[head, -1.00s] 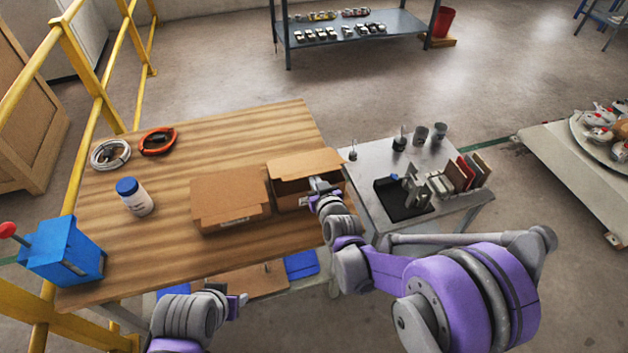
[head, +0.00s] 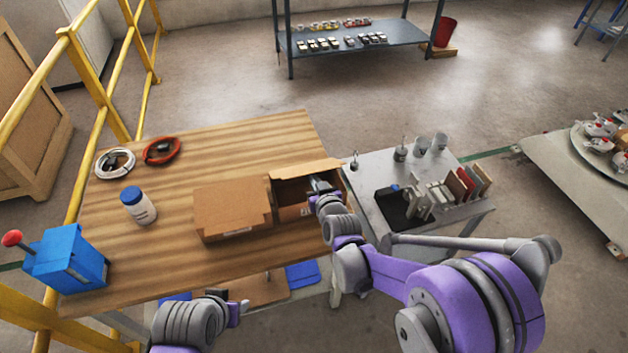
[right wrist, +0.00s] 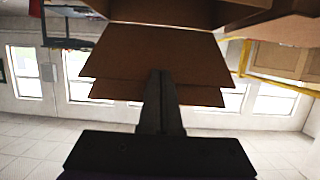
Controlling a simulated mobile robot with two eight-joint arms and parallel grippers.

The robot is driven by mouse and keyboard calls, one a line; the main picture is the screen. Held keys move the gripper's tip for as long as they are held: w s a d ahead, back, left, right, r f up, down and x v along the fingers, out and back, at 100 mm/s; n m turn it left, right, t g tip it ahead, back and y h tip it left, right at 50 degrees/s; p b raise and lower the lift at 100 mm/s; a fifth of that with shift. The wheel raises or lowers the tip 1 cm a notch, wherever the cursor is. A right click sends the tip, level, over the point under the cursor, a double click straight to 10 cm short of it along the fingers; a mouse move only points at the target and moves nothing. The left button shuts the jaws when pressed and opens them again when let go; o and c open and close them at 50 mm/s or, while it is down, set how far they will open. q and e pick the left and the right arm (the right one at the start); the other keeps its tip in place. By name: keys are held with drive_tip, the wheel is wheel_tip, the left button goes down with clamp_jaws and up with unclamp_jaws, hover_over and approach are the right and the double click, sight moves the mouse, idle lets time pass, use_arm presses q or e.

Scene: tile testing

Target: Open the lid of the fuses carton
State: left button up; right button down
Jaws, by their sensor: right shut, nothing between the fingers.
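Two brown cartons stand side by side on the wooden table; I cannot read their labels. The left carton (head: 232,205) has its lid down. The right carton (head: 290,213), at my right gripper, has its lid (head: 305,169) raised and leaning back, with its dark inside showing. My right gripper (head: 318,184) is shut and empty at the right carton's opening, below the lid. In the right wrist view the shut fingers (right wrist: 161,80) are in front of a brown cardboard flap (right wrist: 155,50); contact is unclear. My left gripper (head: 242,306) is low before the table's front edge, its fingers too small to judge.
A white bottle with a blue cap (head: 138,207), two cable coils (head: 162,151) and a blue box with a red-knobbed lever (head: 65,255) are on the left of the table. A grey side table (head: 375,170) with parts adjoins on the right.

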sight(312, 172)
drive_tip(key=shift+r, duration=0.1)
drive_tip(key=shift+w+a+r+p, duration=0.15)
drive_tip(key=shift+w+r+p, duration=0.2)
drive_tip(key=shift+w+r, duration=0.15)
drive_tip(key=shift+w+a+r+p, duration=0.15)
drive_tip(key=shift+w+r+p, duration=0.2)
drive_tip(key=shift+r, duration=0.25)
drive_tip(key=shift+w+a+r, duration=0.15)
drive_tip(key=shift+w+r, duration=0.35)
drive_tip(key=shift+r, duration=0.1)
drive_tip(key=shift+w+a+r+p, duration=0.15)
drive_tip(key=shift+w+r+p, duration=0.3)
drive_tip(key=shift+w, duration=0.1)
drive_tip(key=shift+r, duration=0.1)
drive_tip(key=shift+w+a+r+p, duration=0.2)
drive_tip(key=shift+w+r, duration=0.15)
drive_tip(key=shift+w, duration=0.2)
drive_tip(key=shift+w+a+r+p, duration=0.2)
drive_tip(key=shift+w+r, duration=0.15)
drive_tip(key=shift+w, duration=0.3)
